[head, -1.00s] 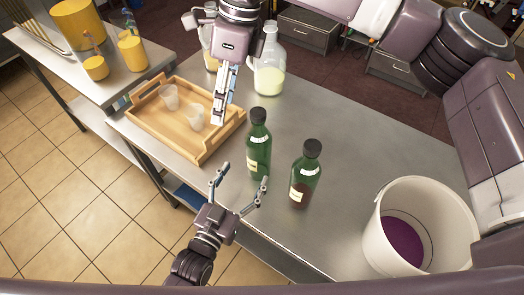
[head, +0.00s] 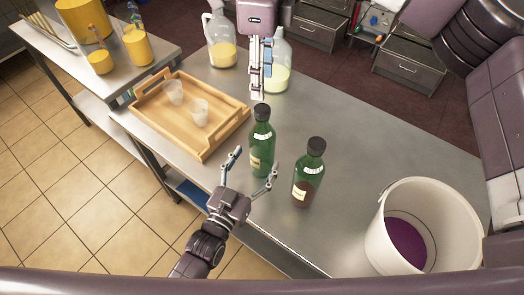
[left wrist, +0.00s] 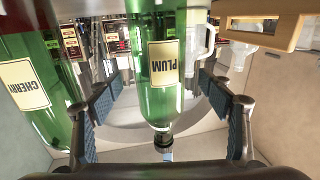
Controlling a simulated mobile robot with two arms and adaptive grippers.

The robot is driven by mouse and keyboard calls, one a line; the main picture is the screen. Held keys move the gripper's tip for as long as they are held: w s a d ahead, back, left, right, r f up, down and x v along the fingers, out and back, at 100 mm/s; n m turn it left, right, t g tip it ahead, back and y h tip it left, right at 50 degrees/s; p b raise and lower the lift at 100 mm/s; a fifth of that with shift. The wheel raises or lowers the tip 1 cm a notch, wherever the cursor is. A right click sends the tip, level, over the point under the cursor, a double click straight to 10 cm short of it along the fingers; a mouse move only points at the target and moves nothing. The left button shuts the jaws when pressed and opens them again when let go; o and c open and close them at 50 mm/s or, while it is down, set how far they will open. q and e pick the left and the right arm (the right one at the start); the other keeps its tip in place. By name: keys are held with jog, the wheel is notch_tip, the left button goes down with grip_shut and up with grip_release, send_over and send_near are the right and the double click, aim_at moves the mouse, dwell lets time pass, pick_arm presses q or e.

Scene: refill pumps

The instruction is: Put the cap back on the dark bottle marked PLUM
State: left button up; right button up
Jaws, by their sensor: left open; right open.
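The green PLUM bottle (head: 262,148) stands upright on the metal table, with a dark cap (head: 262,111) seated on its neck. In the left wrist view the PLUM bottle (left wrist: 163,70) appears upside down, its dark cap (left wrist: 163,139) at the bottom. My left gripper (head: 254,164) is open at the near side of this bottle; in the left wrist view its blue-padded fingers stand on either side, with gaps. My right gripper (head: 258,94) is open and empty, just behind and above the cap in the head view; I cannot tell whether it touches.
A green CHERRY bottle (head: 308,172), also dark-capped, stands close to the right. A white bucket (head: 432,205) with purple contents is at the right. A wooden tray (head: 204,152) with two clear cups is at the left. Two jugs (head: 222,52) (head: 277,80) stand behind.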

pick_arm(q)
jog(key=x, duration=0.4)
jog(key=shift+c, duration=0.2)
grip_shut()
pick_arm(e)
jog(key=n, duration=1.6)
jog(key=shift+n, duration=0.3)
jog(key=n, duration=0.6)
